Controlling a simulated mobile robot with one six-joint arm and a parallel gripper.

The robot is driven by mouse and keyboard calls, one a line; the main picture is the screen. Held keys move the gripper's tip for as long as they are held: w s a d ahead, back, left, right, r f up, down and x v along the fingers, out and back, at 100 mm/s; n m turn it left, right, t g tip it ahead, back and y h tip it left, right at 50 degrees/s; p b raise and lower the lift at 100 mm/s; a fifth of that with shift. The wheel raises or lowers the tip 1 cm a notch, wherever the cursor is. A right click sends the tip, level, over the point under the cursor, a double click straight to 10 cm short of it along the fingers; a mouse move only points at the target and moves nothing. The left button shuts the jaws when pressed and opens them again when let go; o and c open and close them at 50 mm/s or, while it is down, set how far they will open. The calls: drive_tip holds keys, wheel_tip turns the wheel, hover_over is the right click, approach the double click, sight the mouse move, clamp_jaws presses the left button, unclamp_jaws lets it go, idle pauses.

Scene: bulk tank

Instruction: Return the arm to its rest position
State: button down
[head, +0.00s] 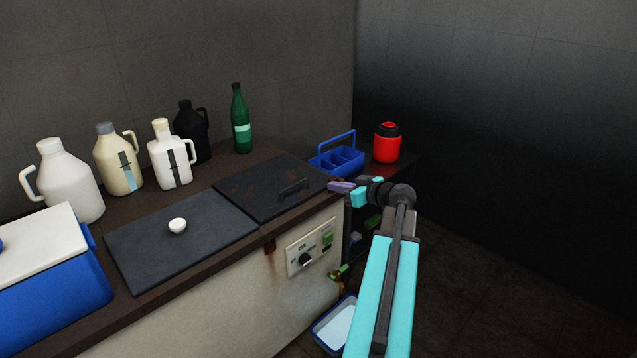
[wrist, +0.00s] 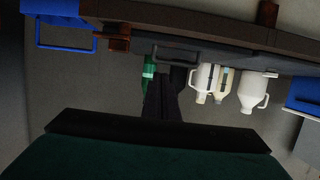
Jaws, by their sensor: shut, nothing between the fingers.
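My arm (head: 384,290) reaches up from the lower right of the head view, its turquoise links bent at a dark joint. My gripper (head: 338,186) is at the end, pointing left beside the right end of the tank, near the dark lid with the handle (head: 272,188). In the wrist view, where the scene is upside down, the dark fingers (wrist: 161,84) are together with nothing between them. Whether the gripper touches the tank edge cannot be told.
The tank top carries a second lid with a white knob (head: 177,226), several jugs (head: 62,180), a green bottle (head: 240,125) and a blue cooler (head: 45,290). A blue caddy (head: 335,160) and red jar (head: 387,148) stand behind my gripper. Open floor (head: 500,270) lies right.

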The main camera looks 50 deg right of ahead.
drive_tip(key=w+a+f+g+y+p, duration=0.1)
drive_tip(key=w+a+f+g+y, duration=0.15)
drive_tip(key=a+f, duration=0.55)
drive_tip(key=w+a+f+g+y+p, duration=0.1)
drive_tip(key=w+a+f+g, duration=0.2)
drive_tip(key=a+f, duration=0.45)
drive_tip(key=s+a+f+g+y+p, duration=0.15)
drive_tip(key=a+f+g, duration=0.35)
drive_tip(key=a+f, duration=1.2)
drive_tip(key=s+a+f+g, duration=0.2)
drive_tip(key=s+a+f, duration=0.25)
drive_tip(key=a, duration=0.35)
drive_tip(key=s+a+f+g, duration=0.3)
drive_tip(key=s+a+f, duration=0.15)
drive_tip(key=a, duration=0.45)
drive_tip(key=s+a+f+g+h+p, duration=0.1)
drive_tip(key=s+a+f+g+h, duration=0.1)
drive_tip(key=s, duration=0.6)
drive_tip(key=s+a+f+g+h+p, duration=0.1)
drive_tip(key=s+a+f+g+h, duration=0.1)
drive_tip(key=s+a, duration=0.3)
drive_tip(key=s, duration=0.4)
drive_tip(key=shift+s+a+f+n, duration=0.25)
drive_tip(key=shift+s+f+n, duration=0.05)
drive_tip(key=shift+n, duration=0.1)
drive_tip(key=shift+g, duration=0.25)
